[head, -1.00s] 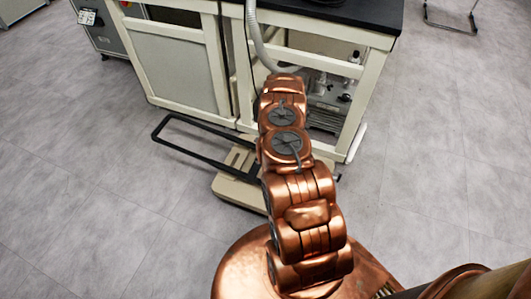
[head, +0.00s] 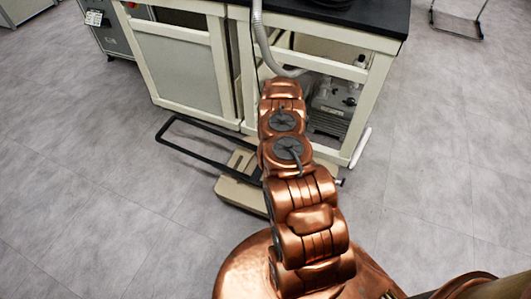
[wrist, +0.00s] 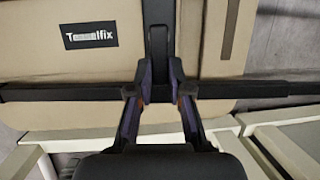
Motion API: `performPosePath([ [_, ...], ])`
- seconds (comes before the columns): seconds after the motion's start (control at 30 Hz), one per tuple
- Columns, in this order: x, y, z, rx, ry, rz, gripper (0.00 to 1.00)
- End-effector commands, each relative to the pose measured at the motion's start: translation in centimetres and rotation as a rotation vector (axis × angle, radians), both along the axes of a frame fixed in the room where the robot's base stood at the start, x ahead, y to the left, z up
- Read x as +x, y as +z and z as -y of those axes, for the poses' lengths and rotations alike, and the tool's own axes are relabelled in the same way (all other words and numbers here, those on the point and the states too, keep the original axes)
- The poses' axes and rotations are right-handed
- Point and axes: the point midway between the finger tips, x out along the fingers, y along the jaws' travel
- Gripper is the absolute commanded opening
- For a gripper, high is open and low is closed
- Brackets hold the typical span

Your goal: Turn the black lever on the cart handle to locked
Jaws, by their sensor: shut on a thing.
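The low beige cart (head: 240,194) stands on the floor in front of the cabinet in the head view, and its black frame handle (head: 168,146) extends to the left. The black lever (wrist: 158,35) points up the picture from the bar. My gripper (wrist: 160,84) is shut on the lever near the bar, with a finger on each side. The fingers hide part of the lever. In the head view my arm hides the gripper.
A cream cabinet (head: 183,70) with a black top (head: 375,17) stands just behind the cart. A pump (head: 332,108) sits in its open bay, with a grey hose (head: 261,42) above. The grey floor (head: 90,200) is clear to the left and right.

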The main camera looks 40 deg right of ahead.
Motion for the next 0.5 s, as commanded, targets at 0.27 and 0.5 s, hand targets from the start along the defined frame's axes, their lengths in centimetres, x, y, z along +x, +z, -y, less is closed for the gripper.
performPosePath([
  [0.27,-0.17,-0.09,-0.27,0.006,0.002,-0.005,0.37],
  [0.5,-0.09,-0.05,-0.12,0.003,0.001,-0.003,0.44],
])
